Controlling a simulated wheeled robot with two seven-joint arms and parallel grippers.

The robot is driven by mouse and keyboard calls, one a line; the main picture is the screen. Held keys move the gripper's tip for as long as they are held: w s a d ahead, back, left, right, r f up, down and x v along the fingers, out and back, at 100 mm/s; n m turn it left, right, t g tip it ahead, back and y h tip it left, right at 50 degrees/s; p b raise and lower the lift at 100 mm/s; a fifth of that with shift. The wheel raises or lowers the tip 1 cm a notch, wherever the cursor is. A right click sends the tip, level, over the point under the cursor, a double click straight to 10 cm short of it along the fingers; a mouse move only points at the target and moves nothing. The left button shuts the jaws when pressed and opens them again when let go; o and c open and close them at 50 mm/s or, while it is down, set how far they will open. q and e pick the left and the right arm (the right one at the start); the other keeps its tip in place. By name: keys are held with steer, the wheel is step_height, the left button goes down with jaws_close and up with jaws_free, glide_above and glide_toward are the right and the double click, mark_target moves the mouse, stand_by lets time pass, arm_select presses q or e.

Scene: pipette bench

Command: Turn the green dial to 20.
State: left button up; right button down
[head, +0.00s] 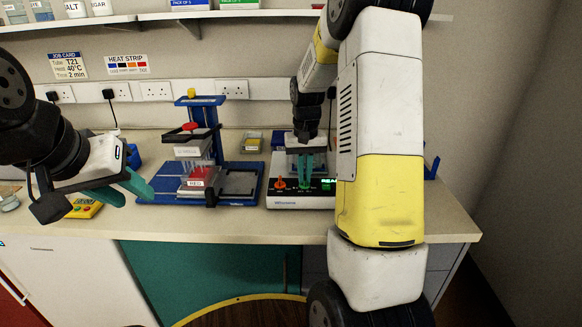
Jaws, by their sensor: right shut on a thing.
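The white and black bench device (285,202) stands on the bench in the head view, below my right gripper. An orange dial (281,184) shows on the left of its front panel, and a lit green display (328,181) on the right, partly cut off by my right arm. My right gripper (304,184) points down at the panel between them, its teal fingers shut close together on the green dial. The fingers hide the dial, and its setting cannot be read. My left gripper (124,192) is open and empty, over the left part of the bench.
A blue stand (240,187) with a red-labelled block (196,184) stands left of the device. A yellow timer (86,208) lies below my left gripper. A small yellow-topped box (251,143) sits behind. The front strip of the bench is clear.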

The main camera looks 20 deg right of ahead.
steer(key=shift+n, duration=1.6)
steer(key=c, duration=1.5)
jaws_free()
steer(key=shift+c, duration=0.2)
step_height(320, 180, up, 7)
steer(key=shift+f, duration=0.1)
steer(key=shift+r, duration=0.55)
